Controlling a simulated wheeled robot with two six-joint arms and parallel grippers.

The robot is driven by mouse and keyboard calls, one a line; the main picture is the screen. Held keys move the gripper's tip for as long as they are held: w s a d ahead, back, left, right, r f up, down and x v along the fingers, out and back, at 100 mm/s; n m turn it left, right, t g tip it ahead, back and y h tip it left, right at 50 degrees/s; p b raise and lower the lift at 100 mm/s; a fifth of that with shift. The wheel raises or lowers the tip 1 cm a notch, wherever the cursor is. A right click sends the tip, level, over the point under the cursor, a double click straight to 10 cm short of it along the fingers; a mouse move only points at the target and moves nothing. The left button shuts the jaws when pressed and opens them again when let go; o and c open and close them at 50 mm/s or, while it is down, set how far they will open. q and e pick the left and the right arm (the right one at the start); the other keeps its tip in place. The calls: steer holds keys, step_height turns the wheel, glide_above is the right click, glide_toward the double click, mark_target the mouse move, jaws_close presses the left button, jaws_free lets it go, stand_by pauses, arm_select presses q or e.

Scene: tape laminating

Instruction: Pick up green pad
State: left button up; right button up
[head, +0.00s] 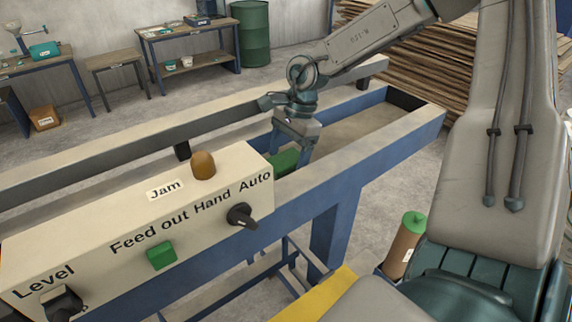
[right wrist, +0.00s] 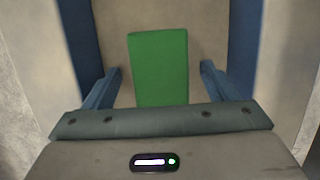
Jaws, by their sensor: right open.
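The green pad (right wrist: 158,68) is a flat rectangle that lies between the two fingers of my right gripper (right wrist: 160,80) in the right wrist view. The gripper is open, with a gap between each finger and the pad. In the head view the pad (head: 285,161) shows inside the blue-framed trough, partly hidden behind the control box. My right gripper (head: 293,148) points down over it there. The pad's near end is hidden by the gripper body in the wrist view. My left gripper is not seen.
The cream control box (head: 130,215) with a green button (head: 161,255), a brown lamp (head: 203,165) and black knobs stands close in front of the pad. Blue and grey rails (head: 400,135) border the trough. A brown roll with a green top (head: 404,245) stands at the lower right.

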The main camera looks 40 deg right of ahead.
steer(key=shift+f+b, duration=0.15)
steer(key=shift+b, duration=0.15)
steer(key=shift+c, duration=0.2)
steer(key=c, duration=1)
